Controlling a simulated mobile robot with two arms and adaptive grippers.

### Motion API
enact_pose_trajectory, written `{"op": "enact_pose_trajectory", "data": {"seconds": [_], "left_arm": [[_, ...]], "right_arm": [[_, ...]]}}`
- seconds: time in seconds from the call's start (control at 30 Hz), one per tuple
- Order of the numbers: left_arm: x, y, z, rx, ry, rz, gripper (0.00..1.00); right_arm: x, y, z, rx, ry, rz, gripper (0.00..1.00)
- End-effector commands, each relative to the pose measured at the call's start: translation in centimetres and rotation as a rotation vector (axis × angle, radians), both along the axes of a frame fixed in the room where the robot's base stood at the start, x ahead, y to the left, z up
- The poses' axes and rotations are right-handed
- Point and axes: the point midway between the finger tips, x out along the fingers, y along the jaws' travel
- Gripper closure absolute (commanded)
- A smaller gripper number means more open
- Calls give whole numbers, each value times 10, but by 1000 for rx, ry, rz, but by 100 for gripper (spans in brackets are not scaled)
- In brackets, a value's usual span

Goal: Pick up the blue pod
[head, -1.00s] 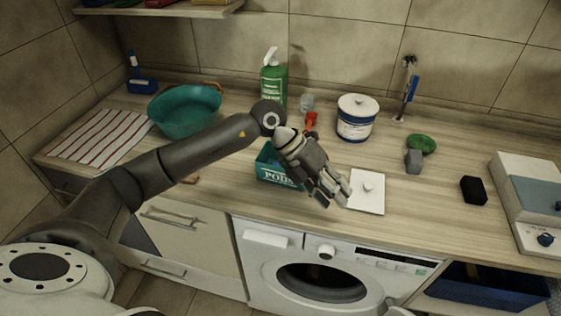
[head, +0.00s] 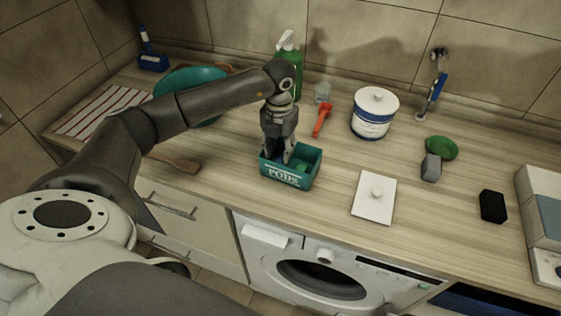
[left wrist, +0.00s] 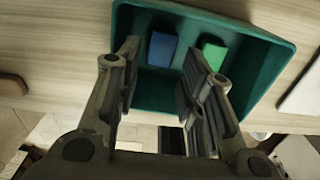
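The teal pod box (head: 312,180) with "PODS" on its front stands open on the counter. In the left wrist view, the box (left wrist: 270,62) holds a blue pod (left wrist: 162,50) and a green pod (left wrist: 214,54) to its right. My left gripper (head: 283,159) points down into the left part of the box. Its fingers (left wrist: 161,62) are apart, with the blue pod showing in the gap between the tips and nothing held. The green pod (head: 302,168) also shows in the head view; the blue one is hidden there. My right gripper is not in view.
A white lid with a knob (head: 375,197) lies right of the box. A red-orange tool (head: 322,121), a white canister (head: 375,114) and a green bottle (head: 296,77) stand behind. A wooden utensil (head: 179,163) lies to the left.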

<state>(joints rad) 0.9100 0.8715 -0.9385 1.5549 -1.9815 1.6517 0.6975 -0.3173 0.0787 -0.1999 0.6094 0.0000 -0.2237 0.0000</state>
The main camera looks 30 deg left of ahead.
Motion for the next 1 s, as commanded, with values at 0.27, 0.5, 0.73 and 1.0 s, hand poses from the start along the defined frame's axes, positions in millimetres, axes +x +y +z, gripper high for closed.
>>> {"op": "enact_pose_trajectory", "data": {"seconds": [0.27,0.5,0.73,1.0], "left_arm": [[2,-1,-35,-1,6,-1,64],[3,-1,-49,-1,1,-1,64],[3,-1,-48,-1,1,-1,77],[3,-1,-48,-1,1,-1,84]], "right_arm": [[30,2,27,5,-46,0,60],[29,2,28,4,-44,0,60],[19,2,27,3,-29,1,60],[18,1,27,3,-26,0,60]]}}
